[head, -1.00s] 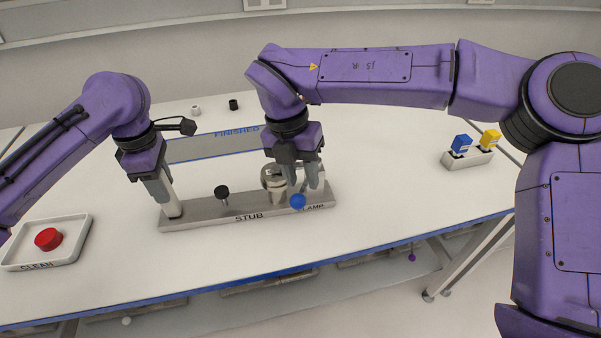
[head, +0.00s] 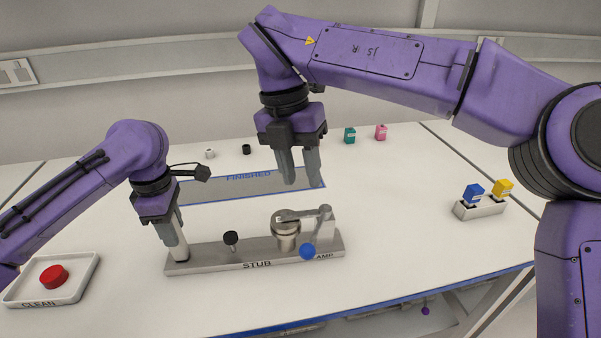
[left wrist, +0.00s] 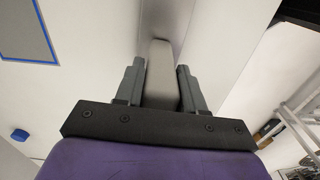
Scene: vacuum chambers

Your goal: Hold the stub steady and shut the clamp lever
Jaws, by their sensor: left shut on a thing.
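The stub (head: 210,257) is a long grey metal base lettered STUB, with a black-topped knob (head: 231,238) on it. My left gripper (head: 181,254) is shut on an upright grey post at the base's left end; the post (left wrist: 161,75) shows between the fingers in the left wrist view. The clamp (head: 286,232) is a round metal fitting at the right end. Its lever (head: 324,226) has a blue ball (head: 307,251), low at the base's front edge, partly covering the clamp lettering. My right gripper (head: 300,180) is empty, fingers apart, above and behind the clamp.
A grey strip lettered FINISHED (head: 220,189) lies behind the stub. A holder (head: 480,208) with blue and yellow blocks is at right. Small green (head: 349,135) and pink (head: 381,132) blocks stand behind.

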